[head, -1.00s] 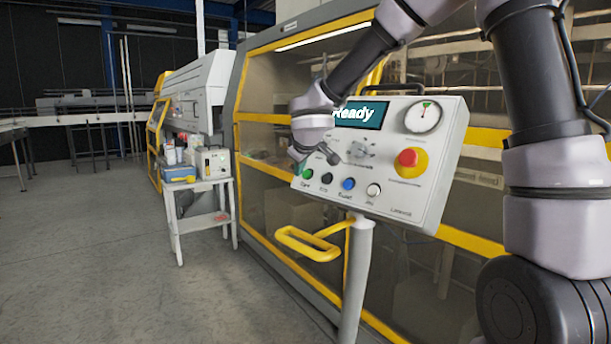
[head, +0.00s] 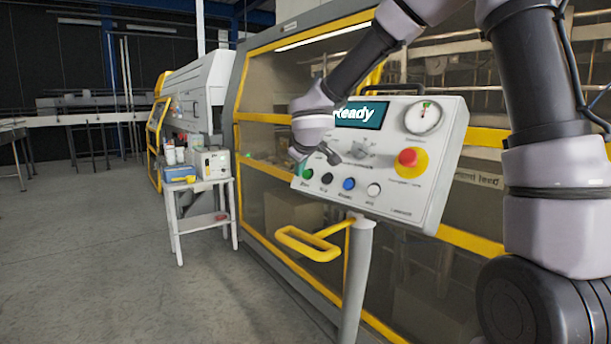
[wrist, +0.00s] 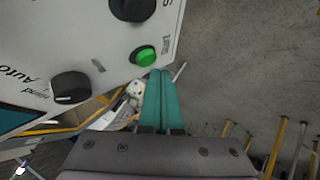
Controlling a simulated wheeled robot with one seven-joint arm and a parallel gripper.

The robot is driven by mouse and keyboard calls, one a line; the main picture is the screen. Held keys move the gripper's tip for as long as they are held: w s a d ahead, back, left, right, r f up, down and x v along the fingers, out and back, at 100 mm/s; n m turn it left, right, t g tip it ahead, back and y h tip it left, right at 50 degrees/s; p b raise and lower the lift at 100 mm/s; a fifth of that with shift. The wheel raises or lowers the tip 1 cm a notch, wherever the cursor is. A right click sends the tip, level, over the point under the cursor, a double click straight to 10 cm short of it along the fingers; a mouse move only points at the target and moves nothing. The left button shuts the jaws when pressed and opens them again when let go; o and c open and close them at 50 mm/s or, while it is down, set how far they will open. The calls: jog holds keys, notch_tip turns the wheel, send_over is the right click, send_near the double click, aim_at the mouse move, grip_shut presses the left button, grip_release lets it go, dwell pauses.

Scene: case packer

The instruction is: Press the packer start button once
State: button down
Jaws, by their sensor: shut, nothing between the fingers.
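The control panel (head: 425,200) is a tilted white box on a post, with a screen reading "Ready". Its green start button (head: 307,173) is at the left end of the lower button row, and in the wrist view the green button (wrist: 144,56) stands out from the panel face. My gripper (wrist: 160,76) is shut and empty, its teal fingers side by side. In the wrist view the fingertips appear just below and right of the green button; I cannot tell whether they touch it.
A black button (head: 327,178), blue button (head: 349,183) and white button (head: 374,189) sit right of the green one. A red emergency stop (head: 409,158) and a gauge (head: 423,118) are further right. A yellow handle (head: 305,243) juts out below.

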jog(key=shift+w+d+f, duration=0.15)
jog(key=shift+d, duration=0.1)
jog(key=shift+w+d+f, duration=0.2)
jog(key=shift+w+d, duration=0.05)
dwell(0.8)
jog(key=shift+s+a+r, duration=0.4)
jog(key=shift+s+a, duration=0.05)
jog(key=shift+a, duration=0.05)
dwell(0.4)
jog(key=s+a+r, duration=0.2)
jog(key=s+a, duration=0.1)
jog(key=shift+a+r, duration=0.1)
jog(key=shift+r, duration=0.15)
dwell(0.7)
